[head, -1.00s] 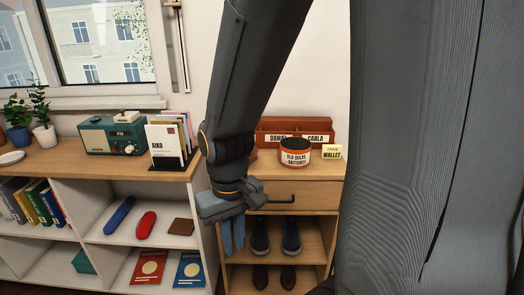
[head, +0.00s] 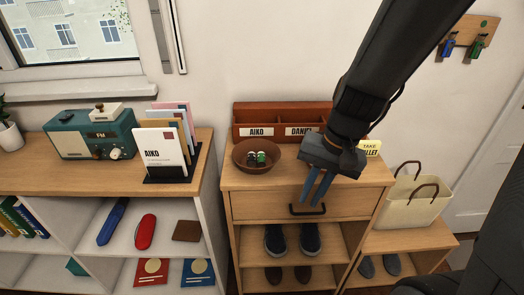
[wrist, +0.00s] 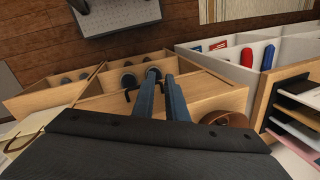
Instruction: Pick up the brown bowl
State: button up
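The brown bowl (head: 244,165) stands on the wooden cabinet top, left of my gripper in the head view. Small green and dark items lie in it. In the wrist view the bowl (wrist: 226,118) shows at the lower right, partly hidden by the gripper body. My gripper (head: 317,190) is to the right of the bowl and apart from it. Its two blue fingers point down near the cabinet's front edge, a narrow gap between them and nothing held. In the wrist view the fingers (wrist: 160,78) are also apart and empty.
A red-brown letter organizer (head: 262,113) stands behind the bowl. Left are a letter rack (head: 168,179) and a green radio (head: 85,145). A drawer handle (head: 307,211) juts out below; a cream bag (head: 415,209) stands right.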

aim_at(268, 166)
jog(key=w+a+r+m+t+y+p, duration=0.3)
jog(key=w+a+r+m+p, duration=0.25)
jog(key=w+m, duration=0.35)
jog(key=shift+y, duration=0.3)
jog(key=shift+w+p+x, duration=0.25)
jog(key=shift+p+x, duration=0.15)
jog(key=shift+x, duration=1.55)
jog(key=shift+w+p+x, duration=0.2)
jog(key=shift+p+x, duration=0.2)
jog(key=shift+x, duration=1.6)
jog(key=shift+d, duration=0.2)
jog(key=shift+r, duration=0.1)
grip_shut()
